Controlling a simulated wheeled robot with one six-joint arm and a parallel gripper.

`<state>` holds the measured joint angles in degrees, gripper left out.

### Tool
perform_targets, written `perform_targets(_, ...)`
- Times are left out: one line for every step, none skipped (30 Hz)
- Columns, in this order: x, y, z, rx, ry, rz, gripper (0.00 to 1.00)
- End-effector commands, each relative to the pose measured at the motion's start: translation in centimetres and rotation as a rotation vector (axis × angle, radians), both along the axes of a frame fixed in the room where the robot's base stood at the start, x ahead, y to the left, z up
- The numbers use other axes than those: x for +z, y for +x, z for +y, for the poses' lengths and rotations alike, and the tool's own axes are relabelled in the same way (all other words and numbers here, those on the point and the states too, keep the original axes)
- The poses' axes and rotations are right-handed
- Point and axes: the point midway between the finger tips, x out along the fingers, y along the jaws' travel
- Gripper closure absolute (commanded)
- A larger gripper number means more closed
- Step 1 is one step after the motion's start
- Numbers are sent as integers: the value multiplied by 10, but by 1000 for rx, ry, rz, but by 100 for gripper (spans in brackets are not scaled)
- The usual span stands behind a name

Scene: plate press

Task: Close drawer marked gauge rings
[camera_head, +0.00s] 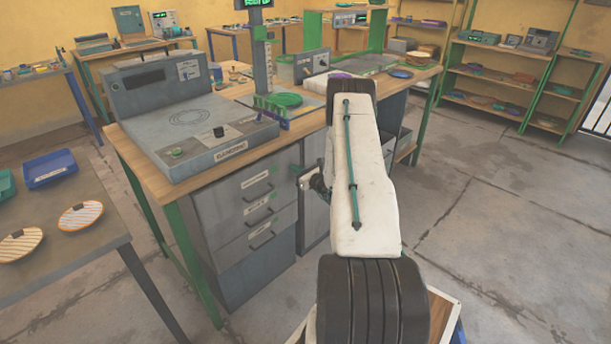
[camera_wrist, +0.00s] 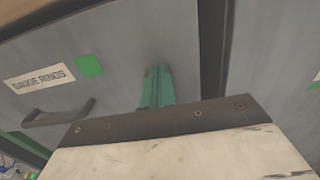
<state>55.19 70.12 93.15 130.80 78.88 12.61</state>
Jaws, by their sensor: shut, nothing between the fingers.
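In the wrist view, the grey drawer front (camera_wrist: 110,70) bears a white label (camera_wrist: 38,76) reading GAUGE RINGS, a green square and a dark bar handle (camera_wrist: 58,114). My gripper (camera_wrist: 157,88) is shut and empty, its green fingers at the drawer face right of the handle; contact is not clear. In the head view, my gripper (camera_head: 297,171) is beside the right edge of the left drawer stack. The top drawer there (camera_head: 230,195) seems to be this one, but its label is too small to read.
The wooden bench top (camera_head: 160,180) overhangs the drawers, with a grey machine (camera_head: 190,125) on it. A grey table (camera_head: 60,265) with striped discs stands at the left. An open grey drawer or bin (camera_head: 397,146) shows right of my arm. The floor at right is clear.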

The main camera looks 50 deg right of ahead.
Motion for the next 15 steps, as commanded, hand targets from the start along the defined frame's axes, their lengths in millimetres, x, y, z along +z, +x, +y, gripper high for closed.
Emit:
perform_targets(0, 7, 0, 3, 0, 0, 100)
perform_targets(0, 10, 0, 2, 0, -1, 100)
perform_targets(0, 13, -1, 2, -1, -1, 100)
perform_targets(0, 15, -1, 2, -1, -1, 100)
perform_targets(0, 17, -1, 2, -1, -1, 100)
perform_targets(0, 20, -2, 1, -1, 0, 100)
perform_targets(0, 21, -2, 1, -1, 0, 100)
perform_targets(0, 22, -2, 1, -1, 0, 100)
perform_targets(0, 24, -2, 1, -1, 0, 100)
perform_targets(1, 25, -2, 1, -2, -1, 100)
perform_targets(1, 25, -2, 2, -2, -1, 100)
perform_targets(1, 26, -2, 2, -2, -1, 100)
perform_targets(1, 27, -2, 2, -2, -1, 100)
perform_targets(2, 27, -2, 2, -3, -1, 100)
perform_targets(2, 27, -2, 2, -3, -2, 100)
